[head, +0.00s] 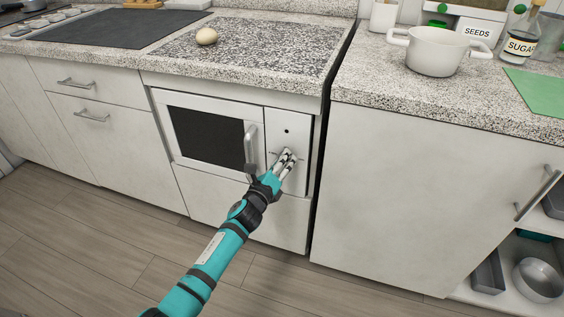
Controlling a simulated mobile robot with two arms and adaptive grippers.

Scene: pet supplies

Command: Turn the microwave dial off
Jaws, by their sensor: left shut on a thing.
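The microwave (206,139) is built into the white cabinet below the counter, with a dark window and an upright handle (251,148) on the door's right side. Its pale control panel (300,126) is right of the door and has a small black dot near the top. My left gripper (286,156) is at the middle of this panel, its fingers shut on the dial. The fingers cover most of the dial, so I cannot read its setting. The door looks closed. My right gripper is not in view.
A white pot (437,50), a seeds container (478,30), a sugar jar (520,40) and a green mat (541,92) are on the right counter. A round beige thing (206,36) lies on the speckled counter above the microwave. The wooden floor (110,240) in front is clear.

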